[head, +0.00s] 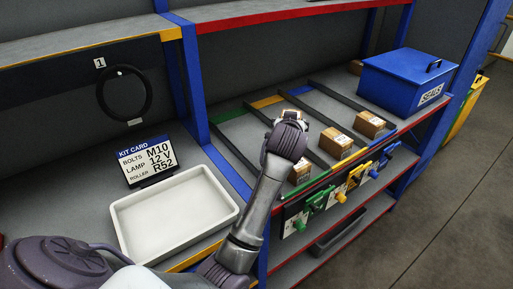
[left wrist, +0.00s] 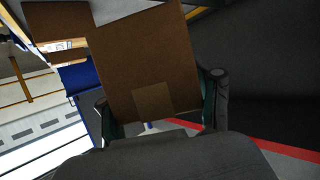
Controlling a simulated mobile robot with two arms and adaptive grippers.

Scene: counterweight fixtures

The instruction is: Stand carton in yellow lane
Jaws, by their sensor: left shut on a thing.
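My left gripper (head: 291,122) reaches over the shelf with the coloured lanes, shut on a brown carton (head: 295,117) that is mostly hidden behind it. In the left wrist view, this carton (left wrist: 142,60) sits between the two fingers of the gripper (left wrist: 160,112), with a tape patch facing me. The yellow lane (head: 267,102) has a yellow back mark and lies between the green lane (head: 232,114) and the blue lane (head: 300,91). Another carton (head: 335,143) stands near its front end. Whether the held carton touches the shelf cannot be told. My right gripper is not in view.
Dark dividers separate the lanes. Cartons stand at the front of the green lane (head: 300,172) and blue lane (head: 369,125). A blue SEALS box (head: 405,82) is at right. Coloured clamps (head: 341,194) hang below the front edge. A white tray (head: 122,231) and kit card (head: 147,160) are at left.

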